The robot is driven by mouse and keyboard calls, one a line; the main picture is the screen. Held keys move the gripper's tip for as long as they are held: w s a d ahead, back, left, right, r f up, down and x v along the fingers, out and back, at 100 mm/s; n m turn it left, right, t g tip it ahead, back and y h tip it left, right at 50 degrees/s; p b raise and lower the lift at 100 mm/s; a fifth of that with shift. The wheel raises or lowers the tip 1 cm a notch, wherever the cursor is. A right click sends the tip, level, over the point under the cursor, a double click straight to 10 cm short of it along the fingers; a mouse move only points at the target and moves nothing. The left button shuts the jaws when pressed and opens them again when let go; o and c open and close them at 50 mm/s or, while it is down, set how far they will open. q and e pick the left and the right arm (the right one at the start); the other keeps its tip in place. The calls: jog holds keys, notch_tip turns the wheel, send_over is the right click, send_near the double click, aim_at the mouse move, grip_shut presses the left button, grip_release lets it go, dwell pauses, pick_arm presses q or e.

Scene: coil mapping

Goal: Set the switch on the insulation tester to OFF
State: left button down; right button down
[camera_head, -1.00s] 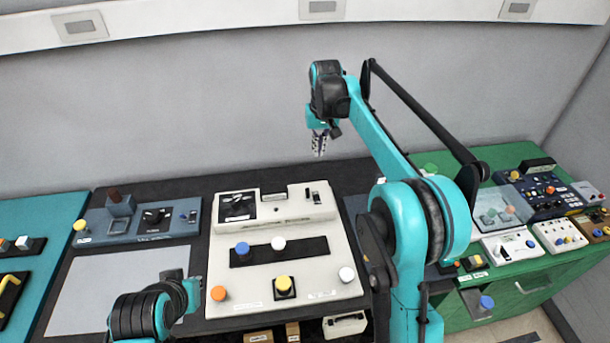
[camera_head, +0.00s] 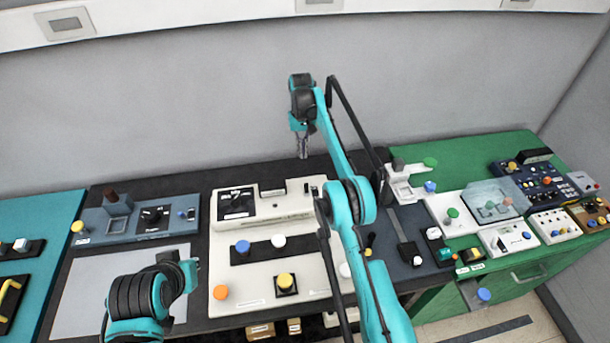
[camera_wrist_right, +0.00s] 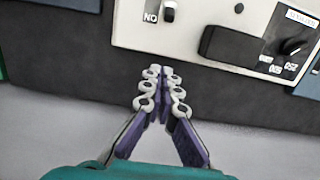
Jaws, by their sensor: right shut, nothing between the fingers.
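A white panel (camera_head: 290,207) with a black dial (camera_head: 237,201) stands on the dark table; I take it as the insulation tester, though its name is not readable. Its small switch (camera_head: 315,190) is at the back right. The right wrist view shows this switch (camera_wrist_right: 168,12) upside down, beside a label reading ON; its setting is unclear. My right gripper (camera_head: 303,152) is shut and empty, pointing down behind the panel. In the right wrist view my right gripper (camera_wrist_right: 160,72) is over the dark table strip, apart from the panel. My left gripper (camera_head: 188,275) is low at left, fingers unclear.
Colored knobs, including a yellow one (camera_head: 286,280), stand in front on the white panel. A blue-grey device (camera_head: 122,222) is to the left. A green bench (camera_head: 475,160) with several devices is at right. The wall (camera_head: 200,110) rises close behind.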

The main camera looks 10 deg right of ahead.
aim_at(304, 180)
jog(key=f, duration=0.3)
jog(key=f+b, duration=0.1)
jog(key=f, duration=0.2)
jog(key=s+f+b, duration=0.1)
jog(key=f, duration=0.2)
jog(key=shift+f, duration=0.25)
jog(key=shift+s+f+b, duration=0.2)
jog(key=shift+b, duration=0.1)
jog(key=shift+s+r, duration=0.4)
jog(key=shift+s, duration=0.4)
jog(key=shift+s+r, duration=0.4)
jog(key=shift+s, duration=0.4)
